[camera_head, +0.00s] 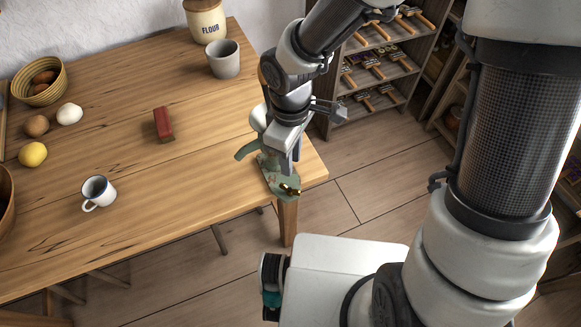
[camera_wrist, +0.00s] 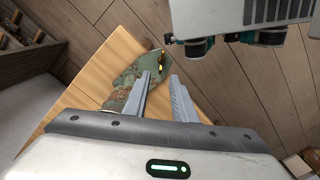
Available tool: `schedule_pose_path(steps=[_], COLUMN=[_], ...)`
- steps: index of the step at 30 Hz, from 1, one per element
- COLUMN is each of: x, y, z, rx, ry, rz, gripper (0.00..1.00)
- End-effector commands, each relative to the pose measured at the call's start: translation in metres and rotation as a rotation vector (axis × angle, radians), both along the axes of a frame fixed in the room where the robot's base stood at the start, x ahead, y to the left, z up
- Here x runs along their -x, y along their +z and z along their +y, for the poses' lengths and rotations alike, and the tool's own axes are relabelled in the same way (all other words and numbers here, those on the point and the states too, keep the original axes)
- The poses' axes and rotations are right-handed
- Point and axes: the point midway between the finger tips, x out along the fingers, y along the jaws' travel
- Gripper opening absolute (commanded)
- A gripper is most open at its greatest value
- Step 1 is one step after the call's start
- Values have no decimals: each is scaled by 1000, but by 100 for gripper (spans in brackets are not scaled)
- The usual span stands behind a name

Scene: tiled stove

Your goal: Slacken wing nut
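A brass wing nut (camera_head: 289,189) sits at the outer end of a worn green metal fixture (camera_head: 272,178) at the table's near right corner.
The wooden table (camera_head: 200,190) holds a white mug (camera_head: 98,192), a red block (camera_head: 163,125), a grey cup (camera_head: 223,59), a flour jar (camera_head: 205,20), a lemon (camera_head: 33,154), eggs and a basket (camera_head: 40,82). A tool shelf (camera_head: 335,110) stands behind. Floor right of the corner is clear.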

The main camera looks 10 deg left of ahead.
Motion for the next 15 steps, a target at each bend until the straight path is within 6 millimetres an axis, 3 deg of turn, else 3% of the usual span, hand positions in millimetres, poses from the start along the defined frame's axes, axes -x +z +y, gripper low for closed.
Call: schedule_pose_path(steps=[1, 6, 15], x=[-1, -1, 0], y=[17, 48, 67], z=[0, 0, 0], rx=[-2, -1, -1], ry=[-1, -2, 1], rz=[-5, -3, 0], gripper=[24, 24, 24])
